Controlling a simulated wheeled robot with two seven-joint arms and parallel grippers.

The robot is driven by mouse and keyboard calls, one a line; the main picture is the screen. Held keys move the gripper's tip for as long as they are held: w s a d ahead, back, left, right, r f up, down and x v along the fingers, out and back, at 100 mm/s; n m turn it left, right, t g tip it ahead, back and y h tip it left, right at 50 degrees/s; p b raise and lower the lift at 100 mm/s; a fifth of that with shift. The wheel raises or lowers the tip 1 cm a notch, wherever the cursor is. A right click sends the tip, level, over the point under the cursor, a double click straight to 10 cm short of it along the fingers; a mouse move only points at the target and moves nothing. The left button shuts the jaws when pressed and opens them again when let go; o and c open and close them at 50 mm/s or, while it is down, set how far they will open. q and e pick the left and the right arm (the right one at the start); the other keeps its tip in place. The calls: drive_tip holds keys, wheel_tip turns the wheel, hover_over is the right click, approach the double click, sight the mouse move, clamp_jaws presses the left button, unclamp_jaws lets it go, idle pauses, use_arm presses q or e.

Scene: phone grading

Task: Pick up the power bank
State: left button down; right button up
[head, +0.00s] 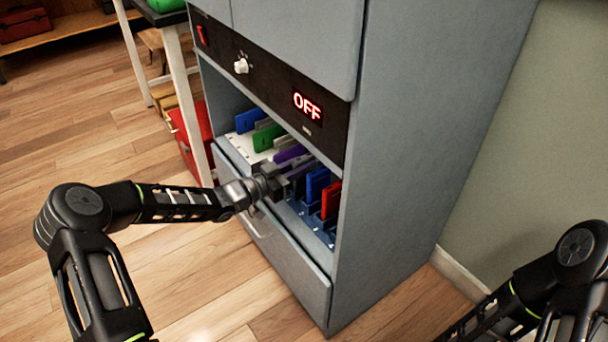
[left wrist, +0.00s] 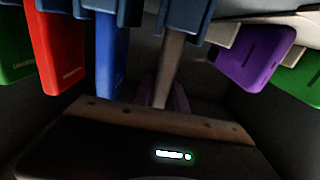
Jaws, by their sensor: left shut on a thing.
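My left gripper (head: 270,184) reaches into the open bay of the grey cabinet and is shut on a slab that I take to be the power bank (head: 298,172). It appears greyish, between purple and blue slabs in the row. In the left wrist view a thin grey-brown piece (left wrist: 171,65) stands edge-on at the centre. I cannot tell whether it is the power bank's edge. The jaws hide much of the held slab, and I cannot tell whether it is clear of its slot. My right arm is at the lower right; its gripper is out of view.
The row holds blue (head: 317,184), red (head: 331,199), purple (head: 290,153) and green (head: 266,137) slabs close to the gripper. The cabinet's dark panel (head: 270,80), reading OFF, overhangs the bay. A drawer front (head: 285,255) lies below. A white table leg (head: 185,100) stands left.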

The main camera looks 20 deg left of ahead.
use_arm(q)
drive_tip(key=shift+r, duration=0.15)
idle(0.3)
wheel_tip(320, 180, up, 10)
drive_tip(key=p, duration=0.4)
idle(0.5)
